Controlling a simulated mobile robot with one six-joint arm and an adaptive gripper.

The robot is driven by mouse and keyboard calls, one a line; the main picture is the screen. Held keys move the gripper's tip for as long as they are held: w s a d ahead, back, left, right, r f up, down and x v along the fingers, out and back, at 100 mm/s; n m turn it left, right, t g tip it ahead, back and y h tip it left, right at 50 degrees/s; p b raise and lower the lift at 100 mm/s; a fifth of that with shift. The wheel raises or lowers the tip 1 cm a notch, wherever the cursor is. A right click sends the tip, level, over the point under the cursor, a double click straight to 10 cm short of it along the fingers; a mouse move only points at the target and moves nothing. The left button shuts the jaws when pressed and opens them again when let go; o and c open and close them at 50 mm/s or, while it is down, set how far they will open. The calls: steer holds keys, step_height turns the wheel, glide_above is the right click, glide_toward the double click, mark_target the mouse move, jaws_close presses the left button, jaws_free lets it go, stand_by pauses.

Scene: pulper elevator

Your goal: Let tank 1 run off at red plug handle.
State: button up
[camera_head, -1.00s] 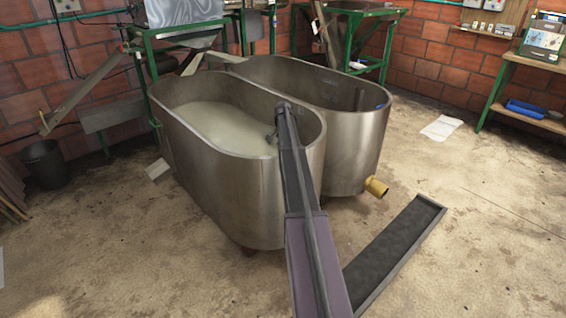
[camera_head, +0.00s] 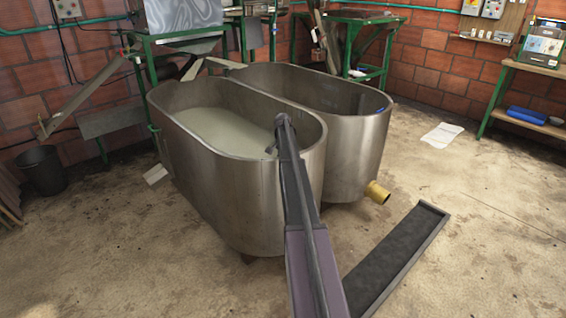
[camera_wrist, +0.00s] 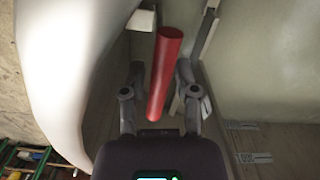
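Two steel tanks stand side by side. The left tank (camera_head: 235,195) holds pale cloudy liquid (camera_head: 215,128); the right tank (camera_head: 352,150) has a yellow outlet pipe (camera_head: 377,192) low on its front. No number shows on either. My arm reaches over the left tank's near rim, and my gripper (camera_head: 271,150) is small and partly hidden inside that rim. In the wrist view the red plug handle (camera_wrist: 163,75) is a red bar between the two spread fingers of my gripper (camera_wrist: 175,25). The fingers look open, without a clear grip. The plug itself is hidden.
A long dark floor channel (camera_head: 400,258) lies at the front right. A black bucket (camera_head: 42,170) stands at left. Green-framed machines (camera_head: 370,45) stand behind the tanks, and a shelf bench (camera_head: 530,90) at right. Concrete floor at right is mostly clear.

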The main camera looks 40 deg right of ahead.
jaws_close()
steer(key=shift+r, duration=0.2)
step_height(320, 180, up, 9)
steer(key=p, duration=0.9)
steer(key=shift+d+r+p, duration=0.1)
steer(key=shift+r+p, duration=0.1)
steer(key=shift+p, duration=0.15)
jaws_free()
steer(key=shift+f, duration=0.15)
